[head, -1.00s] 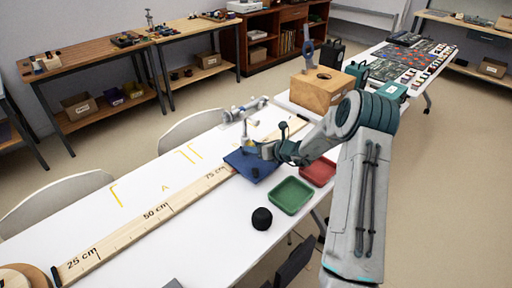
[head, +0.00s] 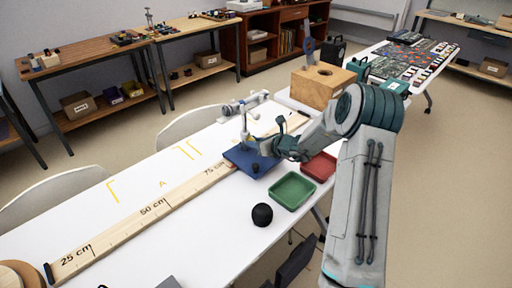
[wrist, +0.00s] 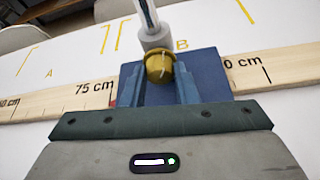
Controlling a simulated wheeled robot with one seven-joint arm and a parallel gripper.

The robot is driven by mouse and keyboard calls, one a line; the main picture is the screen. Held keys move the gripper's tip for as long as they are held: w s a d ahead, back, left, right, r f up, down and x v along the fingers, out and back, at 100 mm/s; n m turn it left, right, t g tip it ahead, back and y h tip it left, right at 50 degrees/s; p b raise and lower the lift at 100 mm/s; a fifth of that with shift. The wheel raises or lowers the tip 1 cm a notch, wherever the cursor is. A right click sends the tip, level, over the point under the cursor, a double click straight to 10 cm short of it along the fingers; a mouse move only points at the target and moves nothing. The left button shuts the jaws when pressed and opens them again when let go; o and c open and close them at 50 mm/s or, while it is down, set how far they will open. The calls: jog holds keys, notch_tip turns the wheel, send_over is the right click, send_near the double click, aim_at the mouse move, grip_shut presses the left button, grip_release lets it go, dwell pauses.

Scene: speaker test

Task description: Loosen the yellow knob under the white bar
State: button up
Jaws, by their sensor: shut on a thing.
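The yellow knob (wrist: 159,67) shows in the wrist view between the two blue-grey fingers of my gripper (wrist: 160,85), which is shut on it. A grey collar and a pale post (wrist: 147,14) rise just behind the knob. In the head view the post stands on a blue base (head: 240,158), and a whitish bar (head: 256,99) lies across near its top. My gripper (head: 264,147) reaches in from the right, low beside the post.
A wooden ruler (head: 150,208) runs along the white table (head: 110,235), passing by the base. A wooden box (head: 318,88) stands behind my arm.

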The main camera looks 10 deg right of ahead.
dwell(0.3)
jog(key=o, duration=1)
jog(key=shift+d, duration=0.1)
jog(key=v, duration=1.3)
jog(key=shift+s+d+r, duration=0.15)
jog(key=shift+s+r, duration=0.05)
jog(key=shift+s, duration=0.1)
